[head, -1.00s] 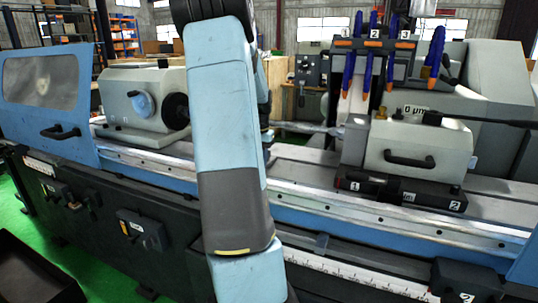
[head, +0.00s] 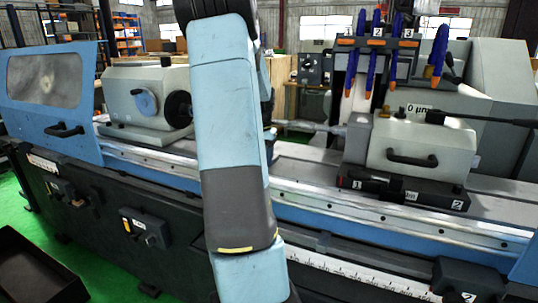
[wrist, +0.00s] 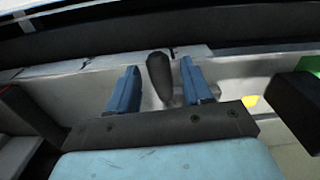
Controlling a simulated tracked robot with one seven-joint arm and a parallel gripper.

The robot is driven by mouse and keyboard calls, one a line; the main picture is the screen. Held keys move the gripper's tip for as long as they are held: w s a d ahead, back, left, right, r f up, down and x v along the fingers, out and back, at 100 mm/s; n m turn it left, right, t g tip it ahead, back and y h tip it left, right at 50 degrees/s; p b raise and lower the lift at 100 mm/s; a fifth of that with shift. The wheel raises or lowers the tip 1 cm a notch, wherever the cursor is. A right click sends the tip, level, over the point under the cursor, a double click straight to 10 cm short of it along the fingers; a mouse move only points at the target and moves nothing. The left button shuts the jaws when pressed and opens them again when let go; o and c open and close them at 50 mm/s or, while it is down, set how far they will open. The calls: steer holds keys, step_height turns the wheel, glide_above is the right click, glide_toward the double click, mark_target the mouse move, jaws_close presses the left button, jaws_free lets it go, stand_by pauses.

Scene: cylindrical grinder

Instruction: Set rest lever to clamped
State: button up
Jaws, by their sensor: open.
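A dark rounded lever handle (wrist: 159,76), likely the rest lever, stands in the wrist view against a pale grey surface. My gripper (wrist: 160,66) is open, with one blue finger on each side of the handle in the picture. A gap shows between the handle and each finger, and I see no contact. I cannot tell how deep the handle lies between the fingers. The lever's markings and setting are not visible. In the head view my arm hides the gripper and the lever.
The grinder's long bed rail (head: 345,212) runs across the head view. A grey headstock (head: 127,88) is at left and a grey unit with a black handle (head: 412,160) at right. In the wrist view a black block (wrist: 303,104) sits close to the right of my gripper.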

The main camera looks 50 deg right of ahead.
step_height(320, 180, up, 14)
steer(key=shift+f, duration=0.25)
steer(key=shift+w, duration=0.1)
steer(key=shift+c, duration=0.4)
